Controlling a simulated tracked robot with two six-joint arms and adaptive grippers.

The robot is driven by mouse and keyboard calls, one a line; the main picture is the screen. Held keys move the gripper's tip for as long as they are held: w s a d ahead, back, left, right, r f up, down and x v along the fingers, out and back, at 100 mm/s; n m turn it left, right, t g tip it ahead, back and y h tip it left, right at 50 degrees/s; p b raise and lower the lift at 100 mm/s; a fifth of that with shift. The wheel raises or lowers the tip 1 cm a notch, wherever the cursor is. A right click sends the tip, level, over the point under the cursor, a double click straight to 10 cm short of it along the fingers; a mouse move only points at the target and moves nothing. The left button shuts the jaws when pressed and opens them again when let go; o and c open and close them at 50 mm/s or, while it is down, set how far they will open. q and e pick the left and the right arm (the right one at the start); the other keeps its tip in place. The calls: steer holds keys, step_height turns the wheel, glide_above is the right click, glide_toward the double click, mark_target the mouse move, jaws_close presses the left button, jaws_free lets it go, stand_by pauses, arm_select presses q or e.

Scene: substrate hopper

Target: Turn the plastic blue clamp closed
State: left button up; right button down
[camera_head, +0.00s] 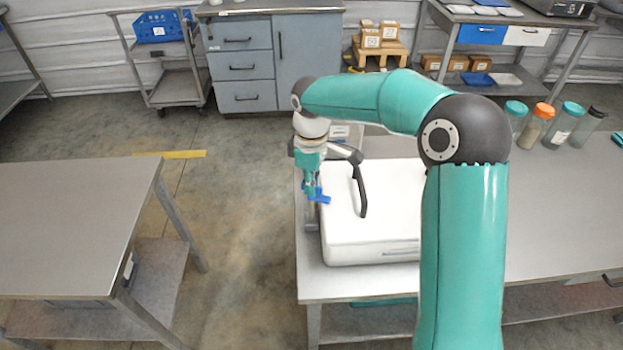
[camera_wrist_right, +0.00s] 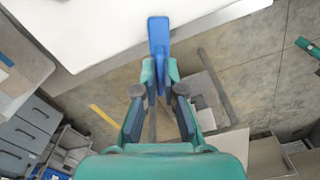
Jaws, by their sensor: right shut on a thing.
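The blue clamp (camera_head: 318,195) is small in the head view, at the left side of a white box-shaped hopper (camera_head: 372,232) on the right table. My right gripper (camera_head: 309,187) points down at the clamp. In the right wrist view the clamp's flat blue handle (camera_wrist_right: 158,38) stands up beyond the fingertips, and its lower part lies between the teal fingers of my right gripper (camera_wrist_right: 160,76), which is shut on it. What the clamp is fixed to is hidden. My left gripper is in neither view.
Several jars (camera_head: 540,125) with teal, orange and dark lids stand at the back of the right table (camera_head: 540,220). A bare table (camera_head: 70,210) stands at left, with open floor between.

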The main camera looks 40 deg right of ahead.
steer(key=shift+w+r+n+p, duration=0.1)
steer(key=shift+n+p, duration=0.6)
steer(key=shift+n, duration=1.5)
steer(key=c, duration=1.3)
jaws_free()
step_height(320, 180, up, 12)
steer(key=shift+f, duration=0.1)
